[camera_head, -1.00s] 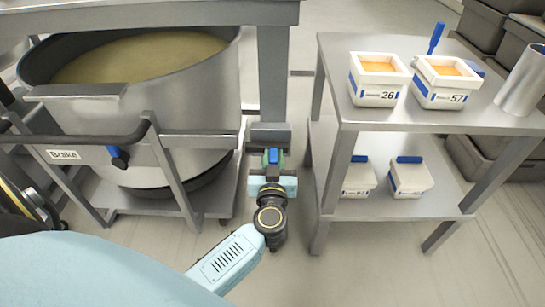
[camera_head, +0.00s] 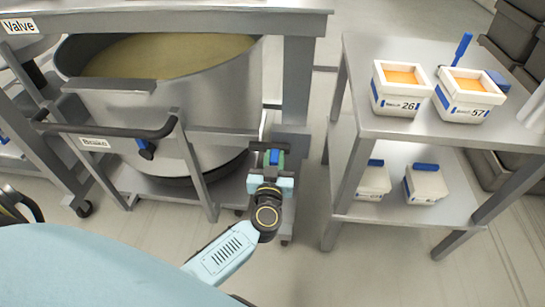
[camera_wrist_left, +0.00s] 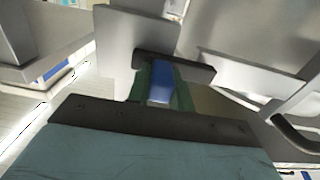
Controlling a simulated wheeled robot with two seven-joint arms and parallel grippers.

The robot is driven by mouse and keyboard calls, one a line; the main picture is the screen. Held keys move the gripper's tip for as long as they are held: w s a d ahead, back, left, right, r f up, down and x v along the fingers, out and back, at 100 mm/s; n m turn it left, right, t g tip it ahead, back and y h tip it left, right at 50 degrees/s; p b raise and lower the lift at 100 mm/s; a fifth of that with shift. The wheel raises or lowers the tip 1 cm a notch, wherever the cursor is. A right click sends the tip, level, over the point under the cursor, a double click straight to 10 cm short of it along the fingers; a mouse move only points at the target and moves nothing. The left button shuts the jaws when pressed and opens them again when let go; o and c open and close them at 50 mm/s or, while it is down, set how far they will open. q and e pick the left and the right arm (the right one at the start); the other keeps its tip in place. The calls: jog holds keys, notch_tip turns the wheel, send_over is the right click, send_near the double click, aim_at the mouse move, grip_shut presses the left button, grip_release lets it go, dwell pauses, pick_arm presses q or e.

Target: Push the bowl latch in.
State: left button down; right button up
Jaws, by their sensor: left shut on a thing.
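The large steel bowl (camera_head: 215,95) stands in a wheeled frame and holds a yellowish mass. At its right side, by a grey upright post (camera_head: 298,90), is a small blue handle (camera_head: 274,157), which I take to be the bowl latch. My left gripper (camera_head: 273,160) is shut on this blue handle. In the left wrist view the blue handle (camera_wrist_left: 161,84) sits between the green finger pads, in front of a grey plate (camera_wrist_left: 122,45). How far in the latch sits cannot be told. My right gripper is not in view.
A frame rail marked Brake (camera_head: 95,142) with a dark blue lever (camera_head: 145,148) crosses the bowl's front. A steel table (camera_head: 420,130) on the right carries tubs numbered 26 (camera_head: 398,105) and 57 (camera_head: 465,112). Floor shows between frame and table.

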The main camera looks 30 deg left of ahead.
pick_arm(q)
jog(key=shift+s+a+f, duration=0.1)
jog(key=shift+a, duration=0.1)
jog(key=c, duration=1.2)
grip_release()
jog(key=shift+c, duration=0.2)
jog(key=shift+s+d, duration=0.1)
jog(key=shift+s, duration=0.1)
jog(key=p+v, duration=0.3)
jog(key=v, duration=1)
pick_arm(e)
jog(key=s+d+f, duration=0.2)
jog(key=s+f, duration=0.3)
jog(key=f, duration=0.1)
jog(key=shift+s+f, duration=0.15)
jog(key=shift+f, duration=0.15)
